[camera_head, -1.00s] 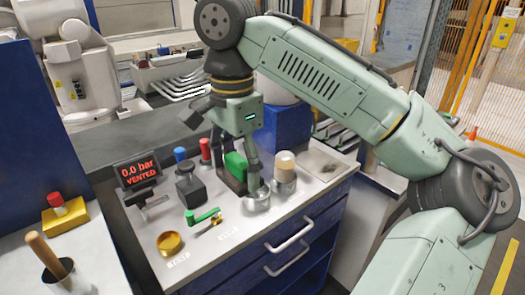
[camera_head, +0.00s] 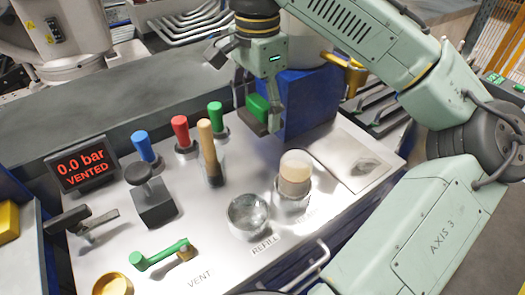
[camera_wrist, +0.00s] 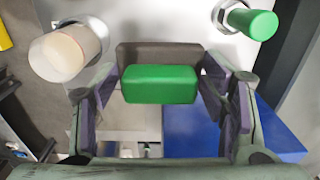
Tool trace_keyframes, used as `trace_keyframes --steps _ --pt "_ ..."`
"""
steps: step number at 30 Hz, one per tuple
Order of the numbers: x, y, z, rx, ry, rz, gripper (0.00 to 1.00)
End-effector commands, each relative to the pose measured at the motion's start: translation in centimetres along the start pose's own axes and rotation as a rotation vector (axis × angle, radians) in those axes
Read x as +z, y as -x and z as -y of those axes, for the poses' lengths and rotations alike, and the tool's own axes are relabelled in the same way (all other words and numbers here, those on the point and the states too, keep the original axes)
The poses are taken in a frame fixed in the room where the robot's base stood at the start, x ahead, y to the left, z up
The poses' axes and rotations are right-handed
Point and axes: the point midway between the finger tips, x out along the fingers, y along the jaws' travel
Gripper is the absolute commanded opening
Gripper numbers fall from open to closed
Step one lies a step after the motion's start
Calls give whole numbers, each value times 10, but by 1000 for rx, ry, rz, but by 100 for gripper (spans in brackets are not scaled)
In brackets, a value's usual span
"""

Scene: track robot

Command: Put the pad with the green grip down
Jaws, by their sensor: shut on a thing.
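The pad with the green grip (camera_head: 257,107) is a dark grey block with a green top bar. My gripper (camera_head: 268,112) is shut on it and holds it up, in front of the blue box and behind the beige-capped jar. In the wrist view the green grip (camera_wrist: 160,84) lies between my two fingers, with the dark pad (camera_wrist: 158,54) along its far side. The pad appears apart from the bench top (camera_head: 225,200); its exact height above it is hard to tell.
The beige-capped jar (camera_head: 295,172) and glass dish (camera_head: 248,213) stand in front. A wooden-handled tool (camera_head: 210,150) and green-handled piece (camera_head: 216,118) stand left. A blue box (camera_head: 308,100) is behind. A grey stained plate (camera_head: 355,158) lies right.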

Motion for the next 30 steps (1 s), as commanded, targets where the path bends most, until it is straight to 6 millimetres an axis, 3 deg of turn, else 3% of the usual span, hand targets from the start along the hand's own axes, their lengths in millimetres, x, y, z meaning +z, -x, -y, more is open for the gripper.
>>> trace_keyframes --steps 6,20,30 --pt "1 -41 0 2 3 6 44" --pt "0 -91 -1 2 0 1 44" --pt "1 -98 0 1 0 2 44"
